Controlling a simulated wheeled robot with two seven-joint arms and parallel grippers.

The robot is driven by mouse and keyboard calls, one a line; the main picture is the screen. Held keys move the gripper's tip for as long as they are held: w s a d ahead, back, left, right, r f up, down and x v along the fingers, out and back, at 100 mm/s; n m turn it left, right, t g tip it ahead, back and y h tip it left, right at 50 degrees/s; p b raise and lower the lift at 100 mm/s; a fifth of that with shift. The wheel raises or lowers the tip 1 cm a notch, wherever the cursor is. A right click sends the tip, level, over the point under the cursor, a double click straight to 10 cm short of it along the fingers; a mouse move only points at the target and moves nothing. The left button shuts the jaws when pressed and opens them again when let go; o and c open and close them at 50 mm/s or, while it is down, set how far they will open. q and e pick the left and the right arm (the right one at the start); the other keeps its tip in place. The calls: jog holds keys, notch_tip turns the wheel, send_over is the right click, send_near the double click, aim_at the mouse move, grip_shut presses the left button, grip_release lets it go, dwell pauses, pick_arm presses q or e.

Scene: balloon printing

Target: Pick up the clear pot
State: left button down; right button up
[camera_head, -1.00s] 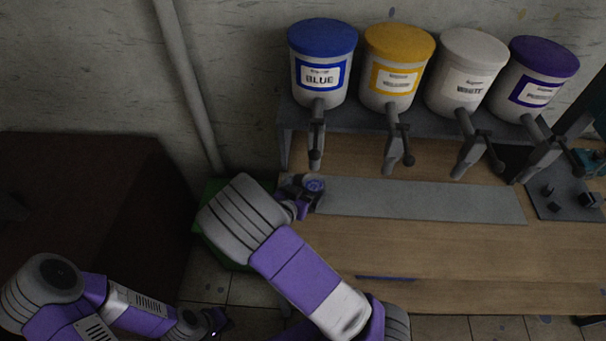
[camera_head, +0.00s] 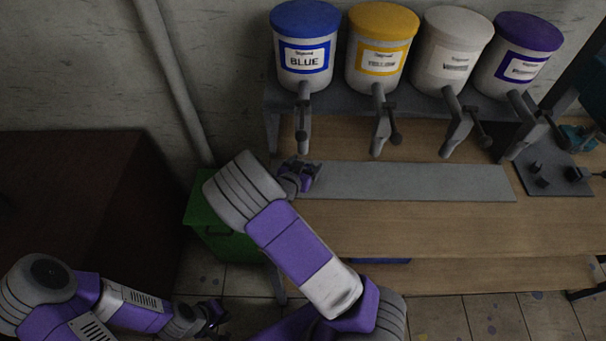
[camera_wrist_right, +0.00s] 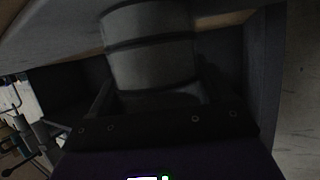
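My right gripper (camera_head: 308,174) is at the left end of the grey strip on the workbench, below the blue container's tap. Its dark fingers look apart in the head view. In the right wrist view a grey banded cylinder (camera_wrist_right: 150,50) stands in front of the gripper, between dark finger shapes. It is too dark to tell whether this is the clear pot or whether the fingers touch it. I cannot make out the clear pot for certain in the head view. My left gripper (camera_head: 214,316) is low at the left, over the floor and away from the bench, its small fingers seemingly apart.
Blue (camera_head: 305,50), yellow (camera_head: 381,55), white (camera_head: 452,60) and purple (camera_head: 518,65) containers with taps stand on a shelf. A grey strip (camera_head: 410,182) lies on the workbench (camera_head: 430,228). A green bin (camera_head: 222,240) and brown box (camera_head: 75,200) are at the left.

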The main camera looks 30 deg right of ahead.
jog(key=c, duration=0.8)
jog(key=shift+o, duration=0.2)
jog(key=shift+r, duration=0.1)
